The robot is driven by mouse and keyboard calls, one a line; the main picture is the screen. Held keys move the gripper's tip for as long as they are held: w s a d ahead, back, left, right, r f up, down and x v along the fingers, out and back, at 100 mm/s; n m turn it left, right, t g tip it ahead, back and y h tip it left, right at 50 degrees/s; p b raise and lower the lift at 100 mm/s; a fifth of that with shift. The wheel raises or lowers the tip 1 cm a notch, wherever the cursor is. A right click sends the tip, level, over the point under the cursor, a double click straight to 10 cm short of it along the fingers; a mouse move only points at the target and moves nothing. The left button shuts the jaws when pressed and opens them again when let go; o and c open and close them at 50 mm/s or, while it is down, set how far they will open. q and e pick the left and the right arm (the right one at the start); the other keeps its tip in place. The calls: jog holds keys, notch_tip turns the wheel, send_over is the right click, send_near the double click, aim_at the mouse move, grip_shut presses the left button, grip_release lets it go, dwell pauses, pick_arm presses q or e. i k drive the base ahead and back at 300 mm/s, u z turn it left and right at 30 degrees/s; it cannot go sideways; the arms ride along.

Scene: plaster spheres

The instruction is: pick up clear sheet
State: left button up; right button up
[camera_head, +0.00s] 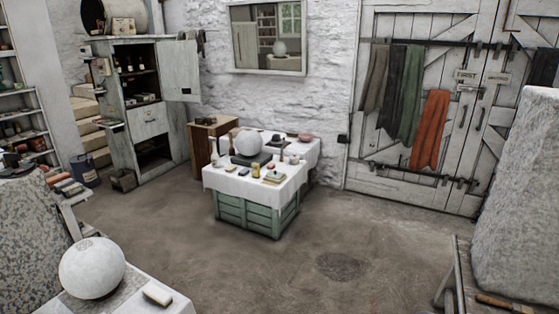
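I cannot make out a clear sheet anywhere in the head view. Neither of my grippers is in view. A table with a white cloth (232,186) over a green crate-like base (262,217) stands in the middle of the room. On it are a white plaster sphere (249,142) on a dark stand (250,159), a yellow jar (255,170) and several small items too small to name surely. A second, larger plaster sphere (92,267) sits on a white surface (138,283) at the lower left, with a pale block (157,297) beside it.
An open cabinet (148,122) and a wooden stand (205,135) are behind the table. A rough stone block (522,215) and bench (462,285) edge the right. Cloths hang on the closed doors (385,180).

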aim_at(275, 175)
jog(key=u, duration=0.25)
jog(key=i, duration=5.3)
jog(key=z, duration=2.25)
